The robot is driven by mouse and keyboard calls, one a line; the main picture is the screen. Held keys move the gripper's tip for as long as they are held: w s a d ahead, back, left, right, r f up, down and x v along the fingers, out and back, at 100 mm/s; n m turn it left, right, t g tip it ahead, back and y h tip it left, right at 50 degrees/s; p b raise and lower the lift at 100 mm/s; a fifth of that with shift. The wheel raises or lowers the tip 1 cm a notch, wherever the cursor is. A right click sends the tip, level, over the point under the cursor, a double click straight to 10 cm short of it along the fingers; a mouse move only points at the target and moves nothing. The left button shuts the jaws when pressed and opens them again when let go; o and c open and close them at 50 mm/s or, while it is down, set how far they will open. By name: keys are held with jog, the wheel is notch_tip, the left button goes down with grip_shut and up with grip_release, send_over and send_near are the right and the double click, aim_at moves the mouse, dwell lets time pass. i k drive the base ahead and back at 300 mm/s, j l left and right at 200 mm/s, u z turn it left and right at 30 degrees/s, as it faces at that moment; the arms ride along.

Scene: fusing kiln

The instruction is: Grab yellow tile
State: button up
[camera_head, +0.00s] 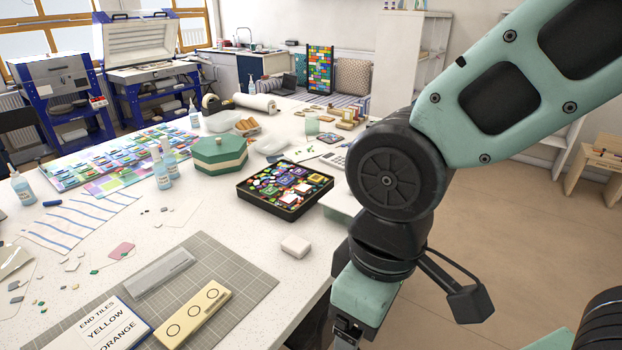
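A black tray (247,199) on the white table holds many small tiles and glass pieces in mixed colours. Yellow bits show among them, but I cannot single out one yellow tile for sure. A card (100,326) at the front left reads "END TILES YELLOW ORANGE". My gripper (344,336) hangs at the bottom edge, right of the mat and nearer than the tray. Its fingertips are cut off, so its opening is hidden.
A white block (295,246) stands between tray and mat. A green lidded box (219,156) is behind the tray. A clear ruler (160,271) lies on the mat.

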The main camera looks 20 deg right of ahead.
aim_at(316, 179)
jog(key=i+l+u, duration=0.1)
jog(key=u, duration=0.45)
jog(key=i+l+u, duration=0.2)
jog(key=l, duration=0.25)
jog(key=i+l+u, duration=0.2)
jog(key=l, duration=0.2)
jog(key=l+u, duration=0.2)
jog(key=l, duration=0.25)
jog(key=i+l, duration=0.1)
jog(key=l, duration=0.5)
jog(key=i+l, duration=0.1)
jog(key=l, duration=0.55)
jog(key=i+l+u, duration=0.1)
jog(key=l, duration=0.5)
